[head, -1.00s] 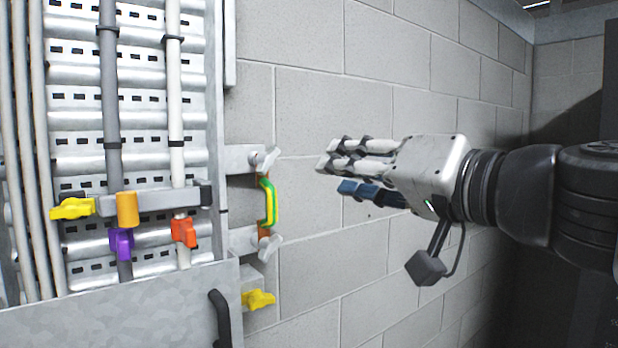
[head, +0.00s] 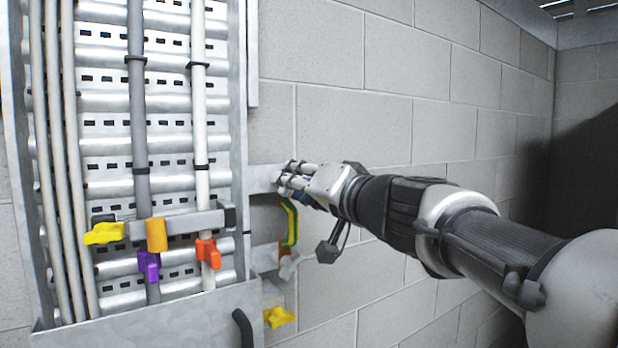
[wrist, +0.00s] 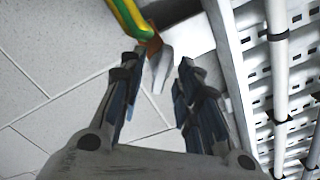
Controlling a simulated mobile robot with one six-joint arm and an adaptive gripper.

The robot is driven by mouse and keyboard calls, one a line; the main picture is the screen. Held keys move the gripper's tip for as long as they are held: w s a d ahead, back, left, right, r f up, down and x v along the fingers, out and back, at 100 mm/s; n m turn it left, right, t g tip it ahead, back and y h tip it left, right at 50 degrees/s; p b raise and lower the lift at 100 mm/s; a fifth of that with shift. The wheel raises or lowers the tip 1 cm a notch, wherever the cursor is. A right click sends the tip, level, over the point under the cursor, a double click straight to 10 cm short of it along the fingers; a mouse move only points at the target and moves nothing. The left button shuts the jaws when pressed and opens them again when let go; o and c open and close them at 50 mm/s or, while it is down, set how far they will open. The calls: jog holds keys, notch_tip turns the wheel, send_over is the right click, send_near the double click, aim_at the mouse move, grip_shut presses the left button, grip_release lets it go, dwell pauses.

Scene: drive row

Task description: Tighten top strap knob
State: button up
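The top strap knob is hidden behind my gripper (head: 287,177) in the head view. In the wrist view a pale grey wing knob (wrist: 163,72) sits beside the copper-coloured end of the green-yellow strap. My gripper (wrist: 160,65) is open, with one finger on each side of this knob. A gap shows on both sides, and I cannot tell its depth between the fingers. The green-yellow strap (head: 292,223) hangs below my fingers in the head view, between the upper bracket (head: 262,180) and the lower bracket (head: 264,258). A second grey wing knob (head: 288,267) is at its lower end.
A cable tray (head: 110,155) with grey and white pipes stands left. A clamp bar (head: 190,224) carries yellow, orange, purple and red-orange pieces. The block wall (head: 350,120) behind is bare to the right.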

jog(key=shift+w+a, duration=0.1)
jog(key=shift+a, duration=0.1)
grip_shut()
dwell(0.3)
